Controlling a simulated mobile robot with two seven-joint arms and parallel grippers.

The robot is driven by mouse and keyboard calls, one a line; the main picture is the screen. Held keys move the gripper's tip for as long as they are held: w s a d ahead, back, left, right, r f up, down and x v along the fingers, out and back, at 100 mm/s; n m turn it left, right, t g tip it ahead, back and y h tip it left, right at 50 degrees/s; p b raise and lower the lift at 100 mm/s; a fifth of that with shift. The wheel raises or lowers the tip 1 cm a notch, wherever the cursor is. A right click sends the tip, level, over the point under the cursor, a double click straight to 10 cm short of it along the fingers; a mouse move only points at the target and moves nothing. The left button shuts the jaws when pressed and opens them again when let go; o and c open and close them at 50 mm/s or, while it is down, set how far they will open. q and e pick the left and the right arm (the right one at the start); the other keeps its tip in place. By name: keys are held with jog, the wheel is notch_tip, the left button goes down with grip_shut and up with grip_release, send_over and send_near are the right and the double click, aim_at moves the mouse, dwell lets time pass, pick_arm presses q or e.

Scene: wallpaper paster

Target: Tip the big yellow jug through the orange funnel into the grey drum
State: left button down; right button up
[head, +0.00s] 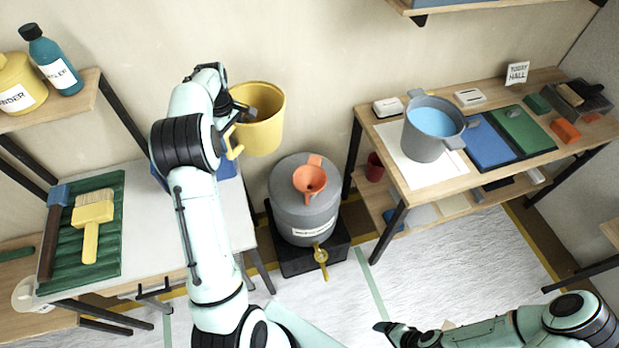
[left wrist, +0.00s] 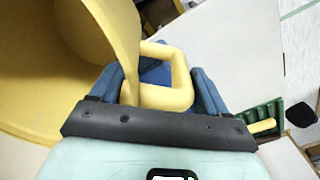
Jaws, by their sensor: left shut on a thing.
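The big yellow jug (head: 262,135) is held in the air, up and left of the drum in the head view, its open mouth upward. My left gripper (head: 238,122) is shut on the jug's handle; the left wrist view shows the handle (left wrist: 181,75) between the blue fingers, with the jug wall (left wrist: 50,100) at the left. The jug's contents cannot be made out. The orange funnel (head: 310,180) sits upright in the top of the grey drum (head: 292,220). My right gripper (head: 384,328) is low at the bottom, small and dark; its jaws are unclear.
The drum, with a yellow tap (head: 320,258), stands on a black base between the left table (head: 140,190) and right wooden table (head: 400,178). A grey pot of blue liquid (head: 432,130) stands on the right table. A brush (head: 92,220) lies on a green tray at left.

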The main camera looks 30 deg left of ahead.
pick_arm(q)
jog(key=shift+w, duration=0.2)
jog(key=shift+s+r, duration=0.1)
jog(key=shift+r, duration=0.05)
jog(key=shift+r, duration=1.95)
